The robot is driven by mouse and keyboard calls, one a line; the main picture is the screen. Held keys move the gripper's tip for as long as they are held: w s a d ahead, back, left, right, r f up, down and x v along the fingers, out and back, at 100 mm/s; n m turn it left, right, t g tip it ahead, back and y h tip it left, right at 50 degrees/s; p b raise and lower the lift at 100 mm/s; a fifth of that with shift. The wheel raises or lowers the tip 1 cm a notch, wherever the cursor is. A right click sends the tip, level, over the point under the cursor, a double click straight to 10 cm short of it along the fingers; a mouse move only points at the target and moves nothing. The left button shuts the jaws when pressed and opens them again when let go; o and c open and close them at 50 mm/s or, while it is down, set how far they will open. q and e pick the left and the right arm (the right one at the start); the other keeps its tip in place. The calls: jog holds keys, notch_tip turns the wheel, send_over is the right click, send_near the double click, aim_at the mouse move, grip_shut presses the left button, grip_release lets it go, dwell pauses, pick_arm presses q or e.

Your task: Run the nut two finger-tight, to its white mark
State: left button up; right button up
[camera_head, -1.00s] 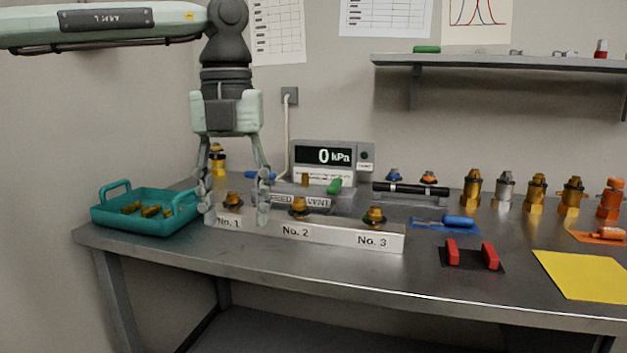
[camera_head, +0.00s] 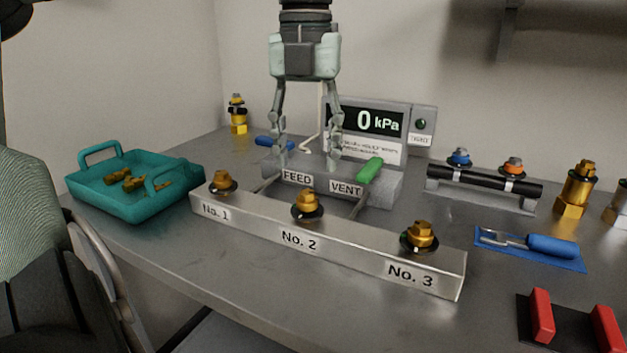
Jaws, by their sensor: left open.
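Nut two is the brass nut (camera_head: 307,200) on a dark washer above the "No. 2" label, in the middle of the grey block (camera_head: 345,240). Its white mark is too small to make out. Nut one (camera_head: 222,180) and nut three (camera_head: 421,233) sit at the block's two ends. My left gripper (camera_head: 306,160) is open and empty, fingers pointing down. In the picture its fingertips are just above nut two, in front of the feed and vent unit; the exact depth is hard to tell. My right gripper is not in view.
The FEED/VENT unit (camera_head: 375,188) with a green lever (camera_head: 370,169) stands behind the block. The gauge (camera_head: 365,125) behind it reads 0 kPa. A teal tray (camera_head: 125,208) with brass pieces is left. A blue-handled tool (camera_head: 550,245) and red blocks (camera_head: 541,315) lie right.

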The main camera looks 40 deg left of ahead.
aim_at(307, 192)
pick_arm(q)
notch_tip(307, 192, down, 6)
jog(key=shift+r, duration=0.1)
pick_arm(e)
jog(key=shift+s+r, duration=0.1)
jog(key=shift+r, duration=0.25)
pick_arm(q)
jog(key=shift+c, duration=0.6)
grip_shut()
